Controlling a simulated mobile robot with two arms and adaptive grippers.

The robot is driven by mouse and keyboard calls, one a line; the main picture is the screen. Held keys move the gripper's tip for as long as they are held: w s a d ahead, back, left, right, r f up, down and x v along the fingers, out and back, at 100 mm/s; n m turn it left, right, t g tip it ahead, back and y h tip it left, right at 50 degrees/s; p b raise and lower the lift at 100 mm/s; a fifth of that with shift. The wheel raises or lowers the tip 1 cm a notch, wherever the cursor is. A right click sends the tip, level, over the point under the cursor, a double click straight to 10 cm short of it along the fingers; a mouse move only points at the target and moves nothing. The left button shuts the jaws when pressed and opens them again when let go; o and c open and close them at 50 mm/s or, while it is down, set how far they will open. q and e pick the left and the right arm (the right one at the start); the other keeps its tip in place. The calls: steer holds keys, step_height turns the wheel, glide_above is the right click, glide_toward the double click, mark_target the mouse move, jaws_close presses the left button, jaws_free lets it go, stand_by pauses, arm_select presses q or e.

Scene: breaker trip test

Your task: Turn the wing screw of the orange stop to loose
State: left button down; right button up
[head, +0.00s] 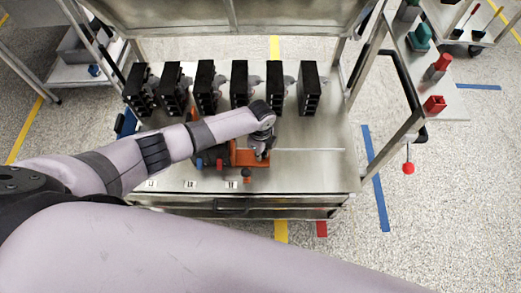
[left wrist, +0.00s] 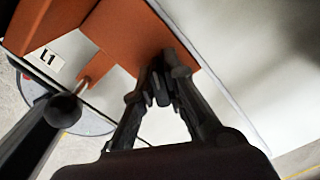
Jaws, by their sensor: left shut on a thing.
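The orange stop (head: 245,158) sits on the metal bench top near its front edge, partly covered by my left arm. In the left wrist view its orange body (left wrist: 135,35) fills the upper middle. My left gripper (head: 262,152) points down at the right end of the stop. In the left wrist view its two dark fingers (left wrist: 163,85) come together at the orange face, shut on a small dark part, the wing screw. The screw is mostly hidden between the fingertips, so its angle cannot be told. My right gripper is out of view.
Several black breakers (head: 240,85) stand in a row behind the stop. A dark round knob (left wrist: 63,108) is close left of the fingers. A label reading L1 (left wrist: 50,58) lies near the stop. The bench top right of the stop (head: 315,165) is mostly clear.

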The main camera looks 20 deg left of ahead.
arm_select(q)
steer(key=shift+r+n+p, duration=0.1)
steer(key=shift+n+p, duration=0.2)
steer(key=shift+n, duration=0.4)
steer(key=shift+w, duration=0.1)
steer(key=shift+n+p, duration=0.4)
steer(key=shift+n, duration=0.7)
